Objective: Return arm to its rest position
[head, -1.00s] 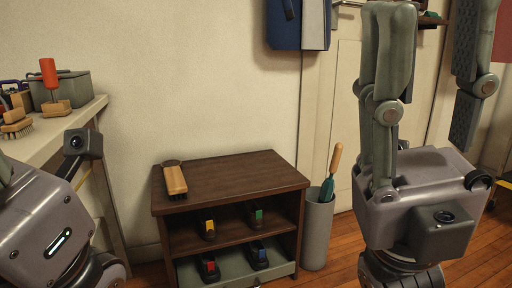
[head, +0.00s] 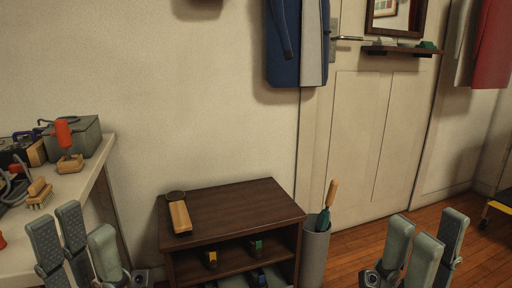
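My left gripper (head: 82,228) is at the lower left, fingers pointing up, beside the side table. Its grey-green fingers stand apart with nothing between them. My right gripper (head: 425,232) is at the lower right in front of the wooden floor, fingers also up and apart, and empty. The lower parts of both arms are cut off by the bottom edge of the view.
A dark wooden shelf unit (head: 236,207) with a wooden brush (head: 180,216) on top stands between the grippers. A grey bin (head: 313,254) holding a wooden-handled item stands to its right. A side table (head: 88,176) carries brushes and a grey box (head: 78,137).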

